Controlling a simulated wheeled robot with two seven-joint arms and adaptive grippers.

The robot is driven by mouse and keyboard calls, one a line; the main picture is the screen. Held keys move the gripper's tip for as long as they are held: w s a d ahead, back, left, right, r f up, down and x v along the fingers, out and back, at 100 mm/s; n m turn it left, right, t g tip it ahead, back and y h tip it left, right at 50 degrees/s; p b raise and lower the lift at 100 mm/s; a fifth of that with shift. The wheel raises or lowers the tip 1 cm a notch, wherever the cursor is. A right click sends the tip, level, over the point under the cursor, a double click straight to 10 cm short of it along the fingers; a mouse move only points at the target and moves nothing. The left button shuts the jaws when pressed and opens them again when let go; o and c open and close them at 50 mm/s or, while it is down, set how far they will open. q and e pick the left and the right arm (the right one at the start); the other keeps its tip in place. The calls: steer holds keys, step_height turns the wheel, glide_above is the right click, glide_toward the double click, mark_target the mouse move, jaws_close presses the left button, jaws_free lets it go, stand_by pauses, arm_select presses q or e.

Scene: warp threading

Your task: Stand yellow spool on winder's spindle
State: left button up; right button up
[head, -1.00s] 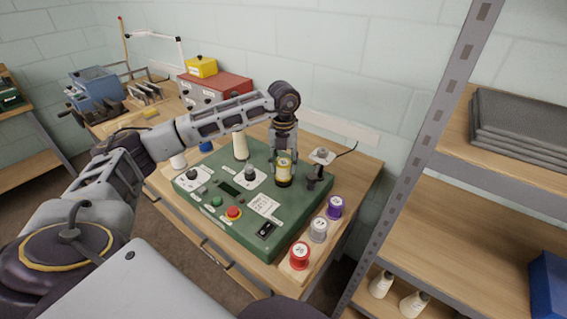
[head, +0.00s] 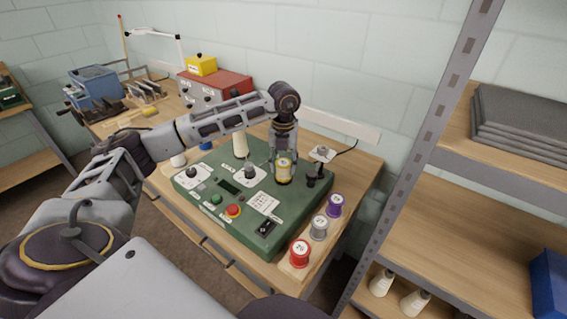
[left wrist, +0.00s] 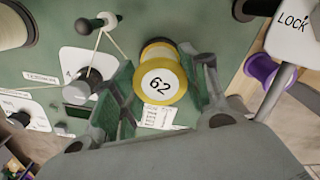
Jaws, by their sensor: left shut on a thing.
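The yellow spool (head: 284,172) is upright over the right part of the green winder (head: 220,190). My left gripper (head: 284,179) comes down from above and is shut on it. My right gripper is not in view.
A post with a white LOCK tag (head: 322,154) stands close to the right of the spool. Red (head: 299,254), grey (head: 319,229) and purple (head: 335,206) spools line the right edge. A cream cone (head: 240,146) stands behind left. The metal shelf rack (head: 420,150) is further right.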

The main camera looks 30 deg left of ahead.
arm_select(q)
steer(key=shift+f, duration=0.1)
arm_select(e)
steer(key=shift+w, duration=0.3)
arm_select(q)
steer(key=o, duration=1)
steer(key=shift+o, duration=0.4)
steer(key=shift+r, duration=0.8)
step_height(320, 180, up, 10)
steer(key=shift+r, duration=0.2)
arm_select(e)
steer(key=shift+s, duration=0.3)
arm_select(q)
step_height(320, 180, up, 9)
steer(key=p, duration=0.9)
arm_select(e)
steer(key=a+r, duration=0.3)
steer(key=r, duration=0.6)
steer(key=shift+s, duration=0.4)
